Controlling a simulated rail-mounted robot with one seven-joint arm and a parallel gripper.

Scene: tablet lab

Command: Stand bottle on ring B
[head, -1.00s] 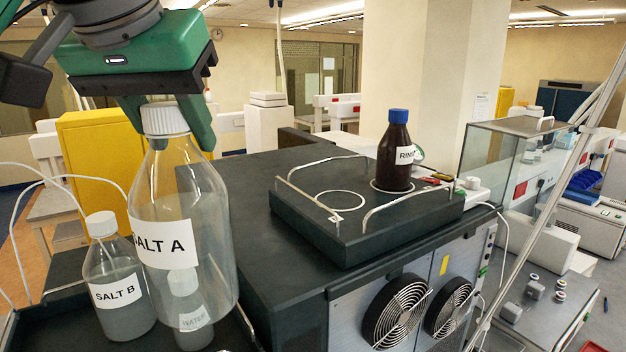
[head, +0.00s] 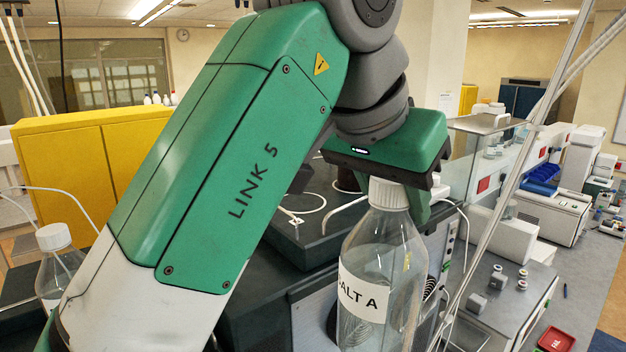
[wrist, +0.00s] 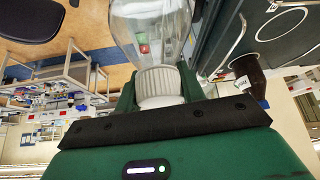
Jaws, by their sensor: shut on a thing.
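The clear SALT A bottle (head: 375,275) hangs upright from my gripper (head: 400,197), which is shut on its white cap or neck. The bottle is right of centre in the head view, in front of the dark bench unit. The wrist view shows its shoulder (wrist: 150,25) and ribbed white cap (wrist: 158,82) between my fingers. A white ring (head: 303,204) lies on the raised dark platform (head: 312,235) behind and left of the bottle, partly hidden by my arm. The wrist view also shows a ring (wrist: 282,24). I cannot read any ring letter.
The dark RINSE bottle (wrist: 249,72) stands on the platform; my arm mostly hides it in the head view. Metal rails (head: 345,213) edge the platform. The SALT B bottle (head: 58,265) is at far left. A slanted pole (head: 500,200) stands right of the held bottle.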

